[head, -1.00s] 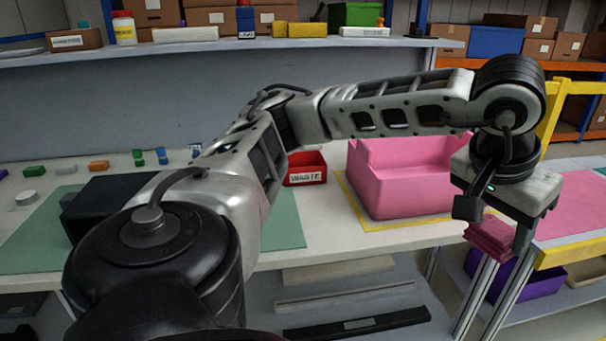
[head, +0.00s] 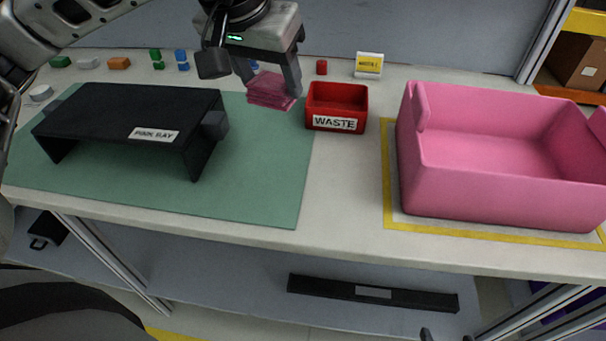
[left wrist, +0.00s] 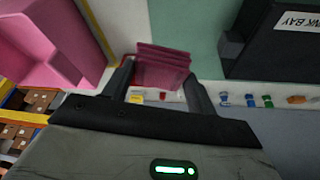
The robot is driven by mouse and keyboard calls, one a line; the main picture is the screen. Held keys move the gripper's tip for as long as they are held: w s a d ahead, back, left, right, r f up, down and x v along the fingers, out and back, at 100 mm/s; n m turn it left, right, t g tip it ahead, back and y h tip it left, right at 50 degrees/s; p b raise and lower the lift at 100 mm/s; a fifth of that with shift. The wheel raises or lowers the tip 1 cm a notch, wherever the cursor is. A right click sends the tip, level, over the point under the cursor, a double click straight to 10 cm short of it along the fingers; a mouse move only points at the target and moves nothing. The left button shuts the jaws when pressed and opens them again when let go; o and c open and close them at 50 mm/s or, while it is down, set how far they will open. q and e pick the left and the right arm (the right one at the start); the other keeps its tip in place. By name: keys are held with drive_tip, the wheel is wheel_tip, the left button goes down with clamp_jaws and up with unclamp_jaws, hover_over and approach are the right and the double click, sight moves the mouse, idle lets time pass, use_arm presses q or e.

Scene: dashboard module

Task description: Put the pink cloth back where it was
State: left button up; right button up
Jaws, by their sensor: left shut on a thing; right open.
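My left gripper (head: 270,85) is shut on the folded pink cloth (head: 268,98). In the left wrist view the cloth (left wrist: 163,62) hangs between the two fingers, with the pink bay stand (left wrist: 265,55) to the right. Only the tips of my right gripper (head: 447,336) show at the bottom edge, apart and empty.
The red waste bin (head: 337,122) stands right of the mat. The large pink bin (head: 500,195) sits in a yellow outline further right. Small coloured blocks (head: 118,63) line the back left. A yellow-labelled box (head: 369,65) stands behind. The mat's right part is clear.

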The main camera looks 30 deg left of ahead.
use_arm(q)
drive_tip(key=s+d+f+m+b, duration=0.15)
drive_tip(key=s+f+b, duration=0.25)
drive_tip(key=s+b, duration=0.4)
drive_tip(key=w+d+f, duration=0.2)
drive_tip(key=f, duration=0.1)
drive_tip(key=w+d+f, duration=0.2)
drive_tip(key=w+d, duration=0.1)
drive_tip(key=w+d+f, duration=0.2)
drive_tip(key=d+f, duration=0.1)
drive_tip(key=shift+w+d+f+p, duration=0.2)
drive_tip(key=shift+d+f+p, duration=0.05)
drive_tip(key=shift+f+p, duration=0.15)
drive_tip(key=shift+w+d+f, duration=0.15)
drive_tip(key=shift+f, duration=0.05)
drive_tip(key=f, duration=0.3)
drive_tip(key=shift+w+d+f, duration=0.15)
drive_tip(key=shift+w+f, duration=0.05)
drive_tip(key=shift+f, duration=0.1)
use_arm(e)
drive_tip(key=f, duration=0.1)
drive_tip(key=a+f+y, duration=0.1)
drive_tip(key=f, duration=0.1)
drive_tip(key=shift+w+t, duration=0.2)
drive_tip(key=shift+t, duration=0.2)
drive_tip(key=shift+f, duration=0.1)
